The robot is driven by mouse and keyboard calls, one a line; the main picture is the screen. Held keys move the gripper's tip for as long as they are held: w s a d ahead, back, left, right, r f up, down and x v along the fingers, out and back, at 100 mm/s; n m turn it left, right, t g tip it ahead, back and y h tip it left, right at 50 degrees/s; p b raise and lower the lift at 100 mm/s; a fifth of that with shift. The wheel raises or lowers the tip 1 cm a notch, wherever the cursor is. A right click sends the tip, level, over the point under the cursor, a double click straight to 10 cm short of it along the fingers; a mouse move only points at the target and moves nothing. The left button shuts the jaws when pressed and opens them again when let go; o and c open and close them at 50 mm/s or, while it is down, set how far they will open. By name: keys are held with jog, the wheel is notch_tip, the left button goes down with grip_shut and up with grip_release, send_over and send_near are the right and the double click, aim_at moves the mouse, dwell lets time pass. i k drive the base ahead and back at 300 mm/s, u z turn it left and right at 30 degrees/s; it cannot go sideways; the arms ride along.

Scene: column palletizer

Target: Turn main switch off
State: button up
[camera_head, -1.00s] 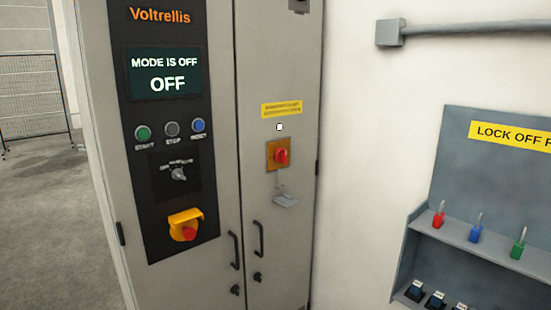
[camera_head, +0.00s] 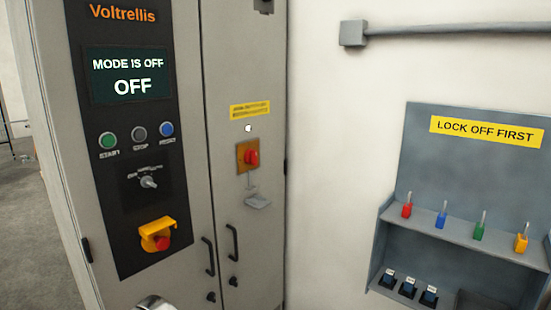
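The main switch (camera_head: 251,157) is a red rotary handle on an orange-yellow plate. It is on the right door of the grey cabinet, under a yellow label (camera_head: 250,109) too small to read. I cannot clearly tell which way its handle is turned. A grey hanging tag or hasp (camera_head: 258,202) is just below it. The cabinet screen (camera_head: 131,76) reads "MODE IS OFF". My gripper's fingers do not show. A pale rounded metal part peeks in at the bottom edge, and I cannot tell what it is.
The left panel has start, stop and reset buttons, a mode selector (camera_head: 148,182) and a shrouded red emergency stop (camera_head: 158,237). Door handles (camera_head: 232,242) protrude below the switch. A lock-off station (camera_head: 395,232) with several coloured padlocks is on the right wall.

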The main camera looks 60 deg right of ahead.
aim_at(250, 156)
jog(key=z, duration=1.75)
jog(key=k, duration=0.6)
jog(key=u, duration=0.55)
jog(key=i, duration=1.4)
jog(key=u, duration=0.25)
